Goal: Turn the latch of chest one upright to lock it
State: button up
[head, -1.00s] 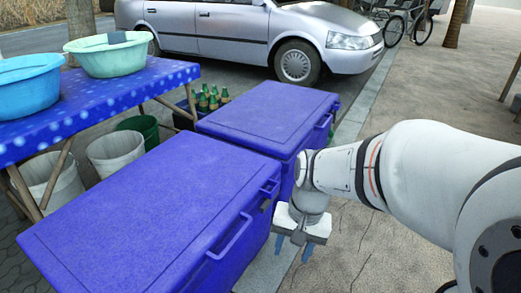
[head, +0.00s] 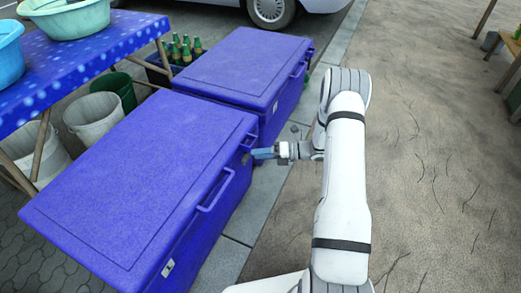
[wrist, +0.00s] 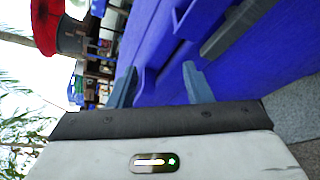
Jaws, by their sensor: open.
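Two blue chests stand end to end: a near chest (head: 135,175) and a far chest (head: 245,65), both with lids down. Which is chest one I cannot tell. The near chest has a handle (head: 215,190) on its front. My gripper (head: 256,153) is at the right end of that front, fingers pointing left at the chest, close to where a latch sits. The fingers and dim detail hide the latch, so its angle and any contact are unclear. In the wrist view my gripper (wrist: 158,72) is open, with blue chest surface (wrist: 165,45) beyond and between the fingers.
A table with a blue dotted cloth (head: 75,60) holds basins at the upper left. A white bucket (head: 92,122), a green bucket (head: 110,85) and a crate of bottles (head: 178,52) stand behind the chests.

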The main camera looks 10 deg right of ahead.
jog(key=w+d+f+m+t+p, duration=0.2)
jog(key=w+d+f+m+t, duration=0.1)
jog(key=d+f+m+t, duration=0.45)
jog(key=w+a+m+g+b, duration=0.1)
jog(key=w+a, duration=0.3)
jog(key=a, duration=0.4)
jog(key=shift+f+m+h+b, duration=0.3)
jog(key=shift+f+m+b, duration=0.05)
jog(key=shift+m, duration=0.1)
